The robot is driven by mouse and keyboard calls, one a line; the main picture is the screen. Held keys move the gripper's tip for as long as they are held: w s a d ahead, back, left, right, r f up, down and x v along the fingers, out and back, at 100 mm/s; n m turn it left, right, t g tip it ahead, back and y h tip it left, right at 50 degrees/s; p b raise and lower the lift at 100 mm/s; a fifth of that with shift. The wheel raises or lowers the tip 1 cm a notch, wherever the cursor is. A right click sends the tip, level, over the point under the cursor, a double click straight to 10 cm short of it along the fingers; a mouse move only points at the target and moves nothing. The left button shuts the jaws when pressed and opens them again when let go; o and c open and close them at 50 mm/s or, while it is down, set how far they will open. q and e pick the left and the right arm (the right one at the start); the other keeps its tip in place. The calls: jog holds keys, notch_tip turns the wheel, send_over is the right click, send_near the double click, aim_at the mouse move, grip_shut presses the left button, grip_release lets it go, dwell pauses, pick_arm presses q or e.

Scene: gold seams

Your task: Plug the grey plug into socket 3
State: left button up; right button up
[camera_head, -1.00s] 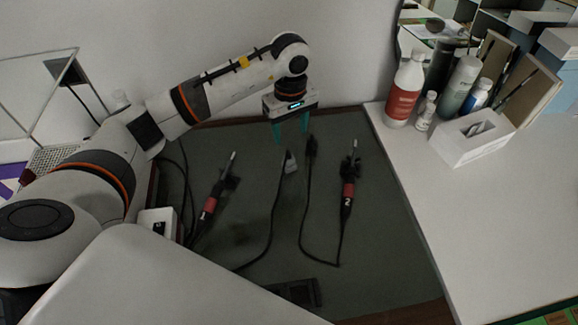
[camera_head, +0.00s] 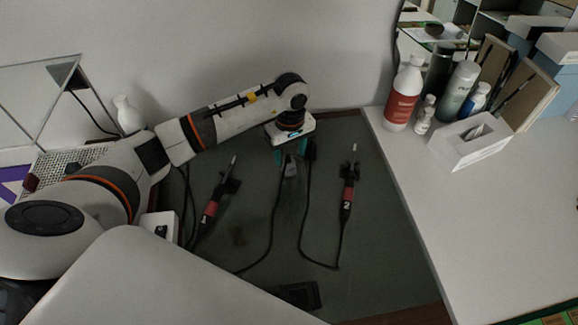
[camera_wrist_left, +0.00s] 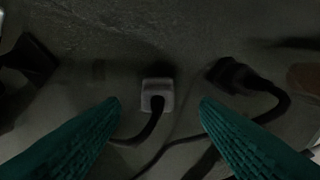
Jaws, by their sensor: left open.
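The grey plug (camera_head: 291,169) lies on the dark mat with its black cable running toward the front. In the left wrist view the grey plug (camera_wrist_left: 157,94) sits between the two teal fingertips, with a gap on both sides. My left gripper (camera_head: 291,154) is open, pointing down over the plug and partly covering it. A white box (camera_head: 160,222) at the mat's left edge has a dark opening and is partly hidden by my body; I cannot tell if it holds socket 3. My right gripper is out of view.
A black plug (camera_wrist_left: 231,75) lies just right of the grey one. A dark flat object (camera_head: 298,295) is at the front. Bottles (camera_head: 404,95) and a tissue box (camera_head: 470,142) stand on the right table.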

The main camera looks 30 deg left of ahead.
aim_at(289, 161)
pick_arm(q)
notch_tip(289, 161, down, 5)
jog(key=shift+a+f+p, duration=0.1)
jog(key=shift+p, duration=0.5)
jog(key=c, duration=1)
notch_tip(289, 161, up, 10)
jog(key=shift+r+b, duration=0.1)
jog(key=shift+b, duration=0.55)
